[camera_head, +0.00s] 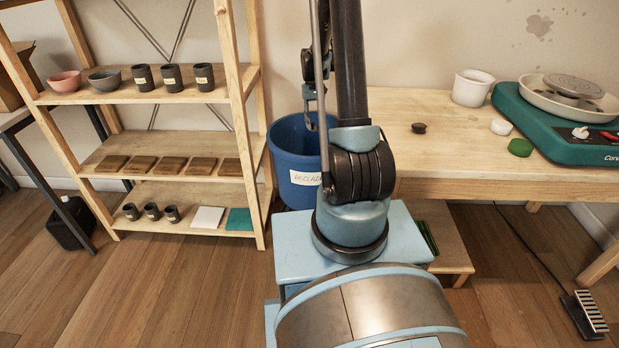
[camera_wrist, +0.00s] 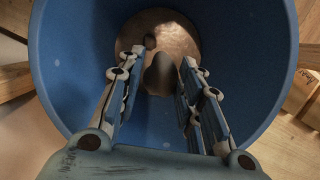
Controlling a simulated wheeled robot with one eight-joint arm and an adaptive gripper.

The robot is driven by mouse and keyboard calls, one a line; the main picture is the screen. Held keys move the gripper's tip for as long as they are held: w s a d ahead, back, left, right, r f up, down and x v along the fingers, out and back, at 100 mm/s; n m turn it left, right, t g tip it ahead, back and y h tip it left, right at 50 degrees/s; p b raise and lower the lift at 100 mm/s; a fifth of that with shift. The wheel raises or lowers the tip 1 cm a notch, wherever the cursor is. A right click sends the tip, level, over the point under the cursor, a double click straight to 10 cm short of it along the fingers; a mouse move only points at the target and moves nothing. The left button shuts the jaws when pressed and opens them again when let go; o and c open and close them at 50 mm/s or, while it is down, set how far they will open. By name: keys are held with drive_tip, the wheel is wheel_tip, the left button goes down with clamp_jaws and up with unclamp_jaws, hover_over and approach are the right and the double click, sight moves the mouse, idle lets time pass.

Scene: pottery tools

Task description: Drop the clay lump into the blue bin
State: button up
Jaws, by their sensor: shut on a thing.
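The blue bin (camera_head: 287,145) stands on the floor between the shelf and the table, with a white label on its front. In the wrist view the blue bin (camera_wrist: 75,60) surrounds my gripper (camera_wrist: 157,72), which points down into its opening. My gripper is shut on the clay lump (camera_wrist: 160,78), a dark grey-brown lump between the fingers. In the head view my gripper (camera_head: 316,122) is at the bin's mouth, partly behind my arm. The clay lump cannot be made out there.
A brownish disc-like surface with a small dark spot shows at the bin's bottom. A wooden shelf (camera_head: 165,97) with pots stands left of the bin. A wooden table (camera_head: 445,150) with a green pottery wheel (camera_head: 560,135) and a white pot (camera_head: 472,88) stands right.

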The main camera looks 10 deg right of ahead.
drive_tip(key=shift+f, duration=0.35)
drive_tip(key=o, duration=1.1)
drive_tip(key=v, duration=1.2)
